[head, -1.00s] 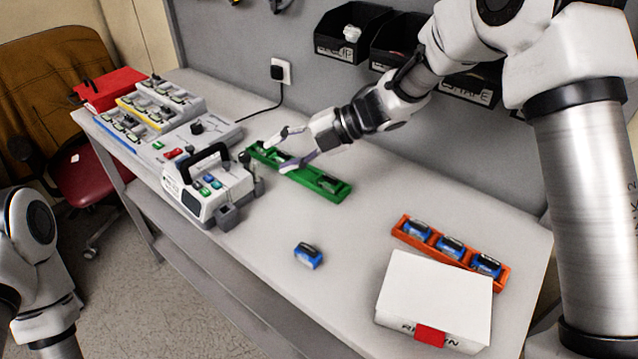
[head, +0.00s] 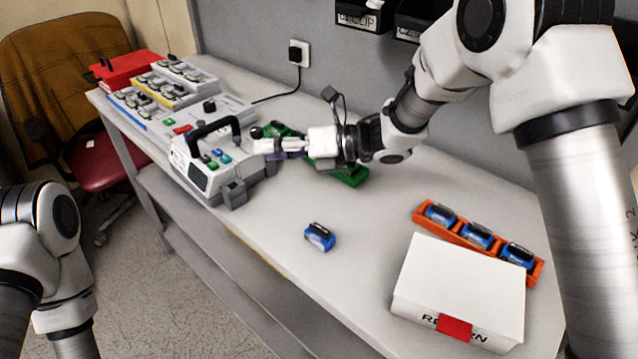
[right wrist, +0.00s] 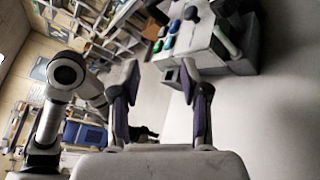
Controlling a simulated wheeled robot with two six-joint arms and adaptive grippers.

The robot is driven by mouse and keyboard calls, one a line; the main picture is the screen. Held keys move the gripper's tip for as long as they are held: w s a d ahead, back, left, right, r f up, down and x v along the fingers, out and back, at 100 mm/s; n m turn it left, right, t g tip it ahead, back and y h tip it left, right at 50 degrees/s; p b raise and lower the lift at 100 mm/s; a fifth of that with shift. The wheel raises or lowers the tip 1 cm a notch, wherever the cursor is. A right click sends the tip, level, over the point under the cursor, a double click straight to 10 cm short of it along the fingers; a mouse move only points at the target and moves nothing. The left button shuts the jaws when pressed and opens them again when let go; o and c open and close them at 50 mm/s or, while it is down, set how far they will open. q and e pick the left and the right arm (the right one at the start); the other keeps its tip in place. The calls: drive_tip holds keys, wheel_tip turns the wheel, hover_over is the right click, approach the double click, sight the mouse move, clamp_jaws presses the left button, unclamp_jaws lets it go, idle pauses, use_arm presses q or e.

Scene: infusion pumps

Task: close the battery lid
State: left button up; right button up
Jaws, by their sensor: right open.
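The white infusion pump (head: 212,160) with a black carry handle stands on the table, left of centre in the head view. It also shows at the top of the right wrist view (right wrist: 214,45), with green and blue buttons. My right gripper (head: 268,148) is by the pump's right side, its fingers pointing left towards it. In the right wrist view my right gripper (right wrist: 160,100) is open, with nothing between its fingers. I cannot make out the battery lid clearly or tell whether the fingers touch the pump. My left gripper is out of view.
A green tray (head: 350,174) lies partly hidden behind my right gripper. A loose blue battery (head: 319,237) lies mid-table. An orange rack (head: 458,239) with blue batteries and a white box (head: 460,283) stand to the right. Other devices (head: 170,85) crowd the far left.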

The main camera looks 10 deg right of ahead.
drive_tip(key=shift+s+d+f+n+t+y+b, duration=0.15)
drive_tip(key=shift+f+n+t+y+b, duration=0.15)
drive_tip(key=shift+f, duration=0.3)
drive_tip(key=shift+s+f+n+t+y+b, duration=0.1)
drive_tip(key=shift+f+n+t+y+b, duration=0.1)
drive_tip(key=shift+f+y+b, duration=0.3)
drive_tip(key=shift+s+d+r+n, duration=0.15)
drive_tip(key=shift+d+r+n, duration=0.15)
drive_tip(key=shift+d, duration=0.15)
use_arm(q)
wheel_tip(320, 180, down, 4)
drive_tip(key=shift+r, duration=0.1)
use_arm(e)
drive_tip(key=v, duration=0.6)
drive_tip(key=shift+s+d, duration=0.2)
drive_tip(key=shift+d, duration=0.1)
